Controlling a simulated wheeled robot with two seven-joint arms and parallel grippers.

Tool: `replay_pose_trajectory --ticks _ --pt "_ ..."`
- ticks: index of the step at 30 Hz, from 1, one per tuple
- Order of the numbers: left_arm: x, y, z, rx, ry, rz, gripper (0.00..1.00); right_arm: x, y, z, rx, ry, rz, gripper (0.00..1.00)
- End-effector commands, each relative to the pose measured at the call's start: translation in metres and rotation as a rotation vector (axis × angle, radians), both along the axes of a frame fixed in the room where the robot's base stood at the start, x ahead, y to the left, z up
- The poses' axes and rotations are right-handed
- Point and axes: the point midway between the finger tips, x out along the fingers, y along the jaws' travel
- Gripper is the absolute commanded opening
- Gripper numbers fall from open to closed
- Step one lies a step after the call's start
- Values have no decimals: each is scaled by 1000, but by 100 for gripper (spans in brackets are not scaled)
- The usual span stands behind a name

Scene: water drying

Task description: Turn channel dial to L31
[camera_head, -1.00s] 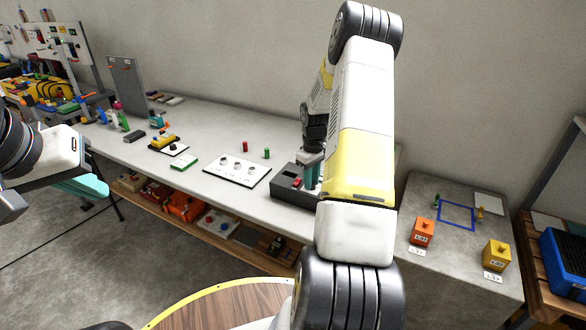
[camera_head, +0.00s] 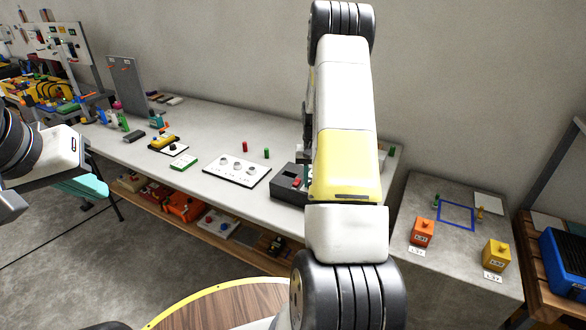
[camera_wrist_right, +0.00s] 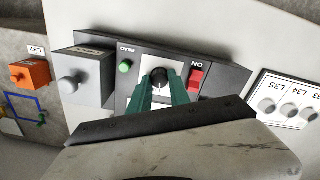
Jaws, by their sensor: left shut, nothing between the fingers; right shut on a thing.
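The channel dial (camera_wrist_right: 160,74) is a black round knob on a white plate in the dark panel, seen in the right wrist view. My right gripper (camera_wrist_right: 160,88) has its teal fingers closed on either side of the dial. The dial's pointer and markings are too small to read. My left gripper (camera_head: 88,187) is shut and empty at the left, away from the bench things.
A green button (camera_wrist_right: 124,67) and red switch (camera_wrist_right: 196,80) flank the dial; a grey block with a knob (camera_wrist_right: 80,80) sits beside them. A white board with knobs (camera_head: 238,177) lies left of the device. Orange (camera_head: 422,232) and yellow (camera_head: 496,256) blocks stand on the right table.

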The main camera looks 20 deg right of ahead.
Motion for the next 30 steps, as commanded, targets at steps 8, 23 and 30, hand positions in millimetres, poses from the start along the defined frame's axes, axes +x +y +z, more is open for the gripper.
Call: replay_pose_trajectory --ticks 8,23,30 --pt "0 0 0 0 0 0 0 1 0 1 -1 -2 -146 0" --pt "0 0 0 0 0 0 0 0 -1 1 -1 -2 -213 0" --pt "0 0 0 0 0 0 0 1 -1 1 -1 -2 -212 31"
